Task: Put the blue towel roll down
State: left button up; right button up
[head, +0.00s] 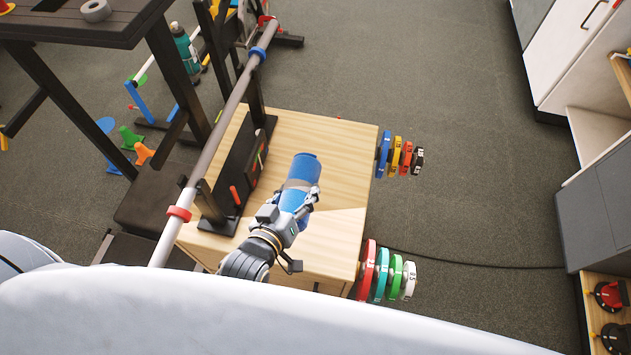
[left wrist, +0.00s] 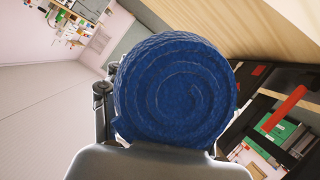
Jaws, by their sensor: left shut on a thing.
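The blue towel roll (head: 305,167) is held over the light wooden box top (head: 338,150) in the head view. My left gripper (head: 297,203) is shut around the roll's nearer part. In the left wrist view the roll's spiral end (left wrist: 175,88) fills the middle and hides most of the fingers. The wooden surface (left wrist: 280,25) shows at the upper right there, apart from the roll in the picture. I cannot tell how high the roll is above the box top. My right gripper is not in view.
A barbell (head: 217,130) on a black rack runs along the box's left side. Colored weight plates hang at the box's right side, an upper set (head: 395,155) and a lower set (head: 385,270). The right part of the box top is bare. A dark table (head: 75,22) stands upper left.

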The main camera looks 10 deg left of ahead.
pick_arm(q)
jog(key=w+f, duration=0.2)
jog(key=w+d+f+b, duration=0.1)
jog(key=w+f, duration=0.4)
jog(key=w, duration=0.1)
jog(key=shift+d+f, duration=0.2)
jog(key=shift+d, duration=0.2)
jog(key=shift+w+f+b, duration=0.1)
jog(key=shift+f+b, duration=0.3)
jog(key=shift+f, duration=1.1)
jog(key=shift+f, duration=0.1)
jog(key=o, duration=1.3)
jog(key=shift+f, duration=0.1)
jog(key=shift+s+r, duration=0.2)
jog(key=p+v, duration=0.1)
jog(key=v, duration=1)
jog(key=shift+s+a+r, duration=0.1)
jog(key=shift+s+r, duration=0.05)
jog(key=shift+s, duration=0.2)
